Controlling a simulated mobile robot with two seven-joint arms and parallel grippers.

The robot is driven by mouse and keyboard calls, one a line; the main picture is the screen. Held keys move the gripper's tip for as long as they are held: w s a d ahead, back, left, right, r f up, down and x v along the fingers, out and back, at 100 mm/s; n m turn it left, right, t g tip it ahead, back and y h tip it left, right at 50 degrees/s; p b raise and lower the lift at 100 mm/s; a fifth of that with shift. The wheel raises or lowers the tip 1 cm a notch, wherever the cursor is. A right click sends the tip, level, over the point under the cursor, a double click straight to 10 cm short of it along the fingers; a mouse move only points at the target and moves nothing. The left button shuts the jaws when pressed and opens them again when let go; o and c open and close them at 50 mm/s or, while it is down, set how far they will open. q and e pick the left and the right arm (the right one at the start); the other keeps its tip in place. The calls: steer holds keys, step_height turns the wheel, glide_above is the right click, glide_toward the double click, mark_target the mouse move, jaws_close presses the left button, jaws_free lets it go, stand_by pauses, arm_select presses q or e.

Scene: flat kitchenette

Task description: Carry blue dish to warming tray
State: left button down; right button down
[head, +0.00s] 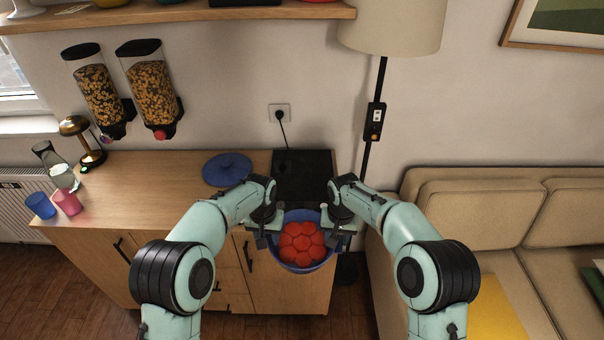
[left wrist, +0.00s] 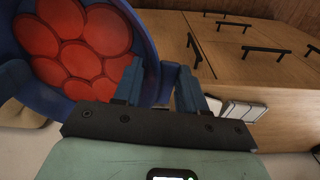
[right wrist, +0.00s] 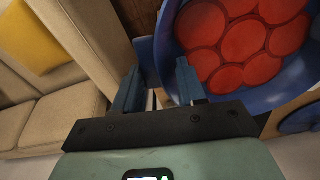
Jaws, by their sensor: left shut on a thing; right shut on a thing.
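The blue dish (head: 302,269) is a round pot filled with red round pieces (head: 301,242). It hangs in front of the cabinet, just before the black warming tray (head: 302,176) on the cabinet top. My left gripper (head: 270,228) is shut on the dish's left side; the dish also shows in the left wrist view (left wrist: 142,40). My right gripper (head: 337,228) is shut on its right side, and the dish shows in the right wrist view (right wrist: 220,100). The dish looks roughly level. My grippers hide parts of its rim and the tray's front edge.
A blue lid (head: 227,169) lies on the cabinet top (head: 160,185) left of the tray. Cups, a jug and a lamp (head: 83,140) stand at the far left. A floor lamp pole (head: 375,135) and a sofa (head: 480,210) are to the right.

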arm_select(q)
steer(key=shift+a+b, duration=0.1)
steer(key=shift+b, duration=0.3)
arm_select(e)
steer(key=shift+w+d+r, duration=0.15)
steer(key=shift+w+d, duration=0.05)
arm_select(q)
steer(key=shift+w+r+b, duration=0.1)
steer(key=shift+r+b, duration=0.45)
steer(key=shift+b, duration=0.15)
arm_select(e)
steer(key=shift+w+r, duration=0.15)
steer(key=shift+r, duration=0.4)
arm_select(q)
steer(key=shift+w+r+b, duration=0.35)
steer(key=shift+r+b, duration=0.15)
steer(key=shift+b, duration=0.1)
arm_select(e)
steer(key=shift+w+r, duration=0.3)
steer(key=shift+r, duration=0.15)
arm_select(q)
steer(key=shift+w+r+b, duration=0.2)
steer(key=shift+r+b, duration=0.3)
steer(key=shift+r, duration=0.05)
arm_select(e)
steer(key=shift+w+r, duration=0.2)
steer(key=shift+r, duration=0.35)
